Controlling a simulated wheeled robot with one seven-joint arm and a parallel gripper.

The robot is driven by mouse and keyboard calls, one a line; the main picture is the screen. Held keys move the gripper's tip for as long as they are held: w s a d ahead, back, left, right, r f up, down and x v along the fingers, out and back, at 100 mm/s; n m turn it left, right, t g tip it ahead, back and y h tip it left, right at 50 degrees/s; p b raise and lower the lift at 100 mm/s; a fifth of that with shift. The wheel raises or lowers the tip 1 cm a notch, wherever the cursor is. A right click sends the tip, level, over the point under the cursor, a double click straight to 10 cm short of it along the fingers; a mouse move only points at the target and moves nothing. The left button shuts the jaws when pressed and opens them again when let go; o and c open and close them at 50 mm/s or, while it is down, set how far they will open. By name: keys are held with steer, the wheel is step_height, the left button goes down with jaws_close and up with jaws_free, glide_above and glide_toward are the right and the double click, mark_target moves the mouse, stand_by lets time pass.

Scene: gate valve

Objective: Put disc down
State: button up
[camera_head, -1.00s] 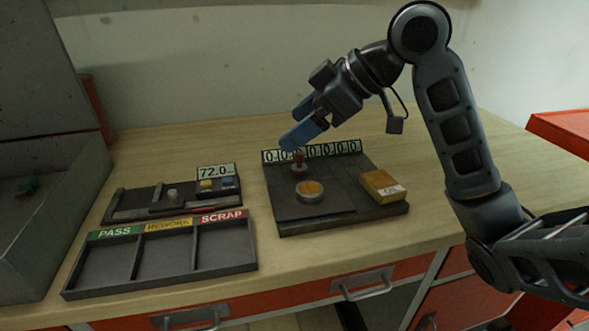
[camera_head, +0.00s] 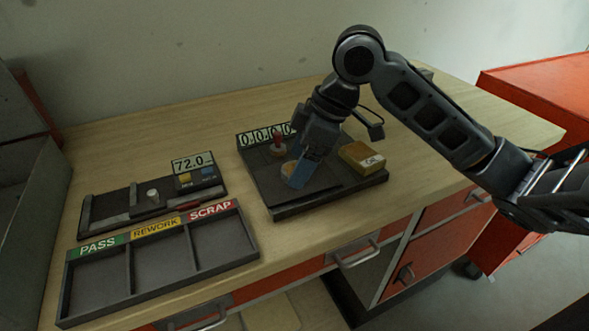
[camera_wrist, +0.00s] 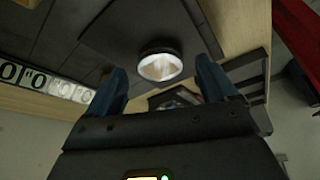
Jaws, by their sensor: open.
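In the wrist view the disc (camera_wrist: 160,66) has a bright, shiny top and a dark rim. It lies in the gap between the two open fingers of my gripper (camera_wrist: 163,78). Whether a finger touches it I cannot tell.
A red-knobbed post (camera_head: 277,145) stands just behind the disc. A yellow block (camera_head: 362,157) sits to the right on the plate. At left are a three-compartment tray (camera_head: 158,263) labelled PASS, REWORK and SCRAP, empty, and a gauge display (camera_head: 193,163) reading 72.0.

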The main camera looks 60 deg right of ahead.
steer(key=shift+w+a+f, duration=0.1)
steer(key=shift+w+f, duration=0.1)
steer(key=shift+f, duration=0.4)
steer(key=shift+c, duration=0.5)
steer(key=c, duration=1.4)
steer(key=shift+r, duration=0.15)
steer(key=shift+c, duration=0.2)
